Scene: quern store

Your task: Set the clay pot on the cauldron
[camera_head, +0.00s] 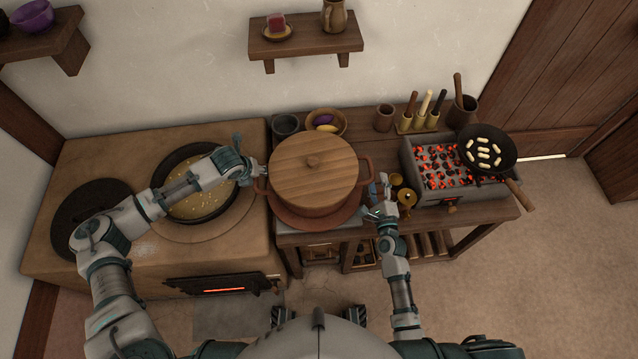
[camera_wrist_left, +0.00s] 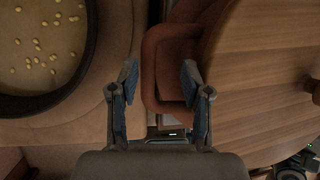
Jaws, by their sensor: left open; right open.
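The clay pot (camera_head: 312,205) is reddish-brown with a round wooden lid (camera_head: 305,160). It stands upright on the wooden table, with a loop handle on each side. The cauldron (camera_head: 186,215) is a wide dark vessel set in the stove to the left, holding pale liquid with floating bits; its rim shows at the left wrist view's left edge (camera_wrist_left: 88,60). My left gripper (camera_head: 258,174) is open at the pot's left handle (camera_wrist_left: 150,75), which lies between and beyond its fingertips. My right gripper (camera_head: 376,190) is open beside the pot's right handle; whether it touches is unclear.
A dark round lid (camera_head: 90,212) lies on the stove's left. Right of the pot are small brass pieces (camera_head: 405,197), a glowing brazier (camera_head: 440,170) and a pan (camera_head: 487,148). Behind it stand a dark cup (camera_head: 286,125) and a bowl (camera_head: 328,121). A shelf (camera_head: 305,42) hangs above.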

